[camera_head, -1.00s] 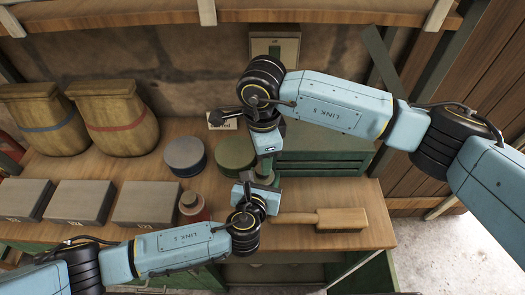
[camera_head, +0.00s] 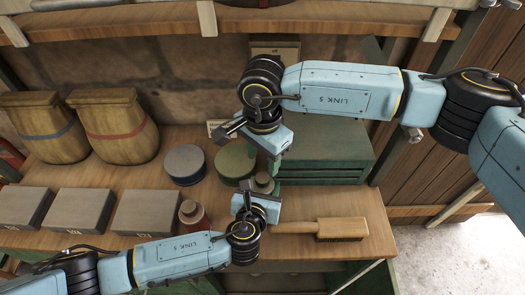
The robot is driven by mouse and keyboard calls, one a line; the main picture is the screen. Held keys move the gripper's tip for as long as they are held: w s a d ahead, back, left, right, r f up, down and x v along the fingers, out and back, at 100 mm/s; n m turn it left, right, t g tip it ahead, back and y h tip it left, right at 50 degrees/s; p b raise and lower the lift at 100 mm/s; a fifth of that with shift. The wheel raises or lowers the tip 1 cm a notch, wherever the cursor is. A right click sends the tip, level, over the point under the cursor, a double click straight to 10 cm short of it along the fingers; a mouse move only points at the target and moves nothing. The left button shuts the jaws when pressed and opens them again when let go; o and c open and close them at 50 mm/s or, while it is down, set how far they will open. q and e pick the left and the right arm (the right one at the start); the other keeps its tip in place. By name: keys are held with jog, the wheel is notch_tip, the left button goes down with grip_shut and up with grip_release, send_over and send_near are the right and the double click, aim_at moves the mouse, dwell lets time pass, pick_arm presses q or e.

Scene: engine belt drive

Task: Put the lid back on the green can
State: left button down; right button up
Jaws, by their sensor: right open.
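A small can with a brown-grey lid (camera_head: 263,181) stands near the middle of the bench. Its body is mostly hidden by my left gripper and appears green where it shows. The lid is on top of it; I cannot tell whether it is fully seated. My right gripper (camera_head: 272,166) is open, just above and beside the lid. My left gripper (camera_head: 250,192) is at the can's front side; its fingers are largely hidden, so I cannot tell whether they grip it. A wide green round tin (camera_head: 235,164) stands just behind to the left.
A grey-blue round tin (camera_head: 185,165) and a small red can (camera_head: 194,216) stand left. A brush (camera_head: 342,229) lies right, by the bench's front edge. A green drawer box (camera_head: 325,150) stands behind. Grey boxes (camera_head: 80,209) and sacks (camera_head: 118,130) fill the left.

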aim_at(263, 178)
notch_tip(263, 178, down, 7)
jog(key=shift+r, duration=0.2)
jog(key=shift+c, duration=0.2)
jog(key=c, duration=1)
jog(key=m, duration=0.6)
jog(key=o, duration=1.1)
